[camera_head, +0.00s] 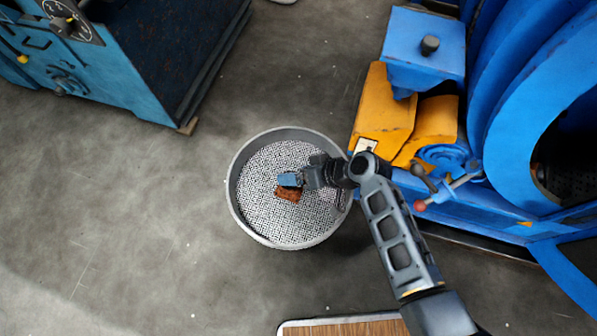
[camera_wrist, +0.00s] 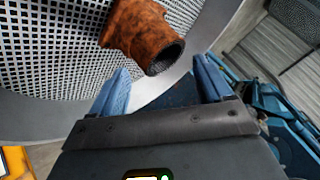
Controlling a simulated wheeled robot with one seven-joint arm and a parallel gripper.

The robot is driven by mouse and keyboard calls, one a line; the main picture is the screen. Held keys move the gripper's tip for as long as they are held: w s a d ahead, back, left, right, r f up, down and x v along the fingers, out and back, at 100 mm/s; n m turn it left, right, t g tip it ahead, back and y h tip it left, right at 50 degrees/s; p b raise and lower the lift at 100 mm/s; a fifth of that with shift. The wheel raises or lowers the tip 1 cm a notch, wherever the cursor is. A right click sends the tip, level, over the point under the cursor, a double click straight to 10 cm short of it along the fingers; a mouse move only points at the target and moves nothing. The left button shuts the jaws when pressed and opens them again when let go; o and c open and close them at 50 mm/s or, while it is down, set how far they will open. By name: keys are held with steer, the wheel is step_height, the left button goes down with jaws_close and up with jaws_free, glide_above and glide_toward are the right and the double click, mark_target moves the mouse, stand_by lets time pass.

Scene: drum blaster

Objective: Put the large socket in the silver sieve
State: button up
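The large socket (camera_head: 287,194) is a rusty brown, hollow pipe-like piece. It appears to lie on the mesh inside the round silver sieve (camera_head: 239,212), near the middle. In the wrist view the socket (camera_wrist: 140,30) is at the top centre, with its dark open end facing my fingers, and the sieve (camera_wrist: 40,118) fills the upper left. My gripper (camera_head: 290,180) is over the sieve, right by the socket. In the wrist view my gripper (camera_wrist: 162,68) has its blue fingers spread apart with nothing between them. The socket is just beyond the fingertips; I cannot tell whether they touch.
A large blue machine (camera_head: 510,180) with yellow panels (camera_head: 385,105) and a red-knobbed lever (camera_head: 420,205) stands right of the sieve. A blue cabinet (camera_head: 110,65) is at upper left. A wood-topped platform (camera_head: 340,328) shows at the bottom. The floor at left is clear.

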steer(key=shift+o, duration=0.3)
steer(key=shift+r, duration=0.2)
steer(key=p+v, duration=0.2)
steer(key=v, duration=1)
steer(key=shift+p, duration=0.4)
steer(key=shift+d+f, duration=0.1)
